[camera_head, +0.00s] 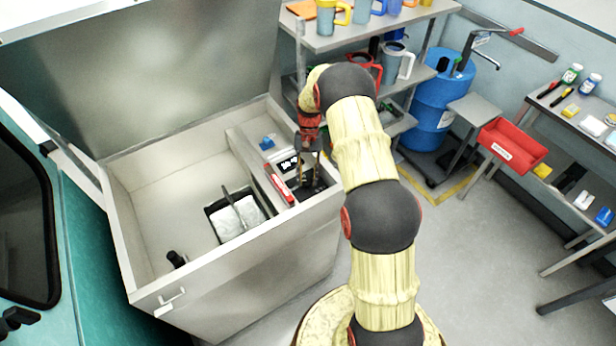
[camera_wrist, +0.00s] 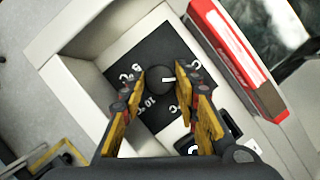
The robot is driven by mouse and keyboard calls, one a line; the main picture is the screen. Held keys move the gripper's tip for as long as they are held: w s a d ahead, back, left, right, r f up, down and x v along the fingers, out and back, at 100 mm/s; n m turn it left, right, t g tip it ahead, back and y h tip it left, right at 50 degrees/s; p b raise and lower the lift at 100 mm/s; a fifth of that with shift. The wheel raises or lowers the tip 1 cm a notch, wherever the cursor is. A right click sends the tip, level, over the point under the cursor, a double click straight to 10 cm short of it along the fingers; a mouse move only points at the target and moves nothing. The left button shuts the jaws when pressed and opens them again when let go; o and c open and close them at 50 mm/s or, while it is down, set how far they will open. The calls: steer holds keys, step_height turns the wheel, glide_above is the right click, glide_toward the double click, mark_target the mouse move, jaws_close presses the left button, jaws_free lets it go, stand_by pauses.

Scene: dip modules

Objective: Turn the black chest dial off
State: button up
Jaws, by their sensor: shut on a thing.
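The black chest dial (camera_wrist: 160,80) is a round knob with a white pointer mark, set on a black panel (camera_wrist: 150,55) with white markings in a recess of the chest. In the wrist view my gripper (camera_wrist: 162,82) has its yellow-padded fingers on both sides of the dial, shut on it. In the head view my gripper (camera_head: 309,172) points down at the right end of the open chest (camera_head: 240,262); the dial is hard to make out there.
A red-and-white object (camera_wrist: 238,55) lies beside the recess. A small display (camera_head: 288,164) with white digits and a blue item (camera_head: 267,143) are near my gripper. A black basket with white packs (camera_head: 237,217) is inside the chest. The lid (camera_head: 150,70) stands open behind.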

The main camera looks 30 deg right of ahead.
steer(key=shift+n+h, duration=0.5)
steer(key=shift+n, duration=0.8)
steer(key=o, duration=1.1)
steer(key=shift+a+g, duration=0.1)
steer(key=shift+g, duration=0.2)
steer(key=shift+o, duration=0.2)
steer(key=shift+w+r, duration=0.1)
steer(key=v, duration=1.1)
steer(key=shift+r, duration=0.4)
steer(key=shift+w, duration=0.1)
